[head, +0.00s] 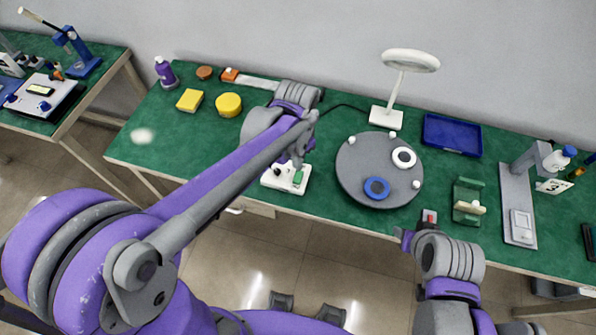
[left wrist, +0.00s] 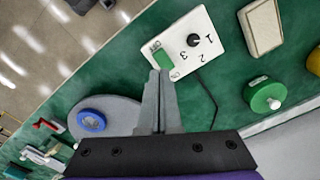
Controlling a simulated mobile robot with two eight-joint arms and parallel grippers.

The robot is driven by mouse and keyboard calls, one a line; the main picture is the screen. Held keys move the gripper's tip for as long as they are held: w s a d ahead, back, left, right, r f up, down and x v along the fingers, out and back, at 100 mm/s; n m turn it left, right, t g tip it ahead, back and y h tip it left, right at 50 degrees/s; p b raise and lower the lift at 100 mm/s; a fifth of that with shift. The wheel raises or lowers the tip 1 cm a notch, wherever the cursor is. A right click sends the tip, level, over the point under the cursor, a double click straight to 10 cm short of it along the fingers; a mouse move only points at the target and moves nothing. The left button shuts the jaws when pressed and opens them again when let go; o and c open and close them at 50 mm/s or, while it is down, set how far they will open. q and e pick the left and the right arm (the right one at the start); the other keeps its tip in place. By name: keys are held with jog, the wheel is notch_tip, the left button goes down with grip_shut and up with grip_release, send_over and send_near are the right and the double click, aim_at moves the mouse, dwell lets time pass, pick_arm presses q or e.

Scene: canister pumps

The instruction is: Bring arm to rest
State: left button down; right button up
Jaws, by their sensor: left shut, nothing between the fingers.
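My left gripper (head: 299,160) is shut and empty, with its fingertips close to a white control box (head: 286,178) near the front of the green bench. In the left wrist view, the shut fingers (left wrist: 160,75) point at the green switch (left wrist: 164,60) on this box (left wrist: 187,45), beside a black dial with numbers. Whether the tips touch the switch I cannot tell. My left arm covers part of the bench in the head view. My right gripper (head: 404,238) is at the bench's front edge, small and partly hidden; its fingers cannot be made out.
Right of the box stands a grey turntable (head: 352,182) with a blue ring (head: 376,188) and a white ring (head: 404,157). Behind it are a white lamp (head: 411,61) and a blue tray (head: 452,135). Yellow sponges (head: 190,100) lie at left. Floor in front is open.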

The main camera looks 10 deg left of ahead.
pick_arm(q)
jog(key=shift+r, duration=0.1)
dwell(0.5)
jog(key=s+a+r+n+t, duration=0.1)
jog(key=s+a+n+t, duration=0.1)
jog(key=s, duration=0.4)
jog(key=s+a+n+t, duration=0.3)
jog(key=s+a+n, duration=0.1)
jog(key=s, duration=0.3)
jog(key=shift+a+r+t, duration=0.3)
jog(key=shift+a+r, duration=0.05)
jog(key=shift+r, duration=0.05)
jog(key=w+d+r+n+g+b, duration=0.1)
jog(key=w+d+r+n+g, duration=0.1)
jog(key=w+n, duration=0.5)
jog(key=w+d+r+n+g+b, duration=0.2)
jog(key=w+d+r+n+g, duration=0.1)
jog(key=w+n, duration=0.5)
jog(key=shift+d+r+n, duration=0.2)
jog(key=shift+d+n, duration=0.7)
jog(key=shift+n, duration=0.6)
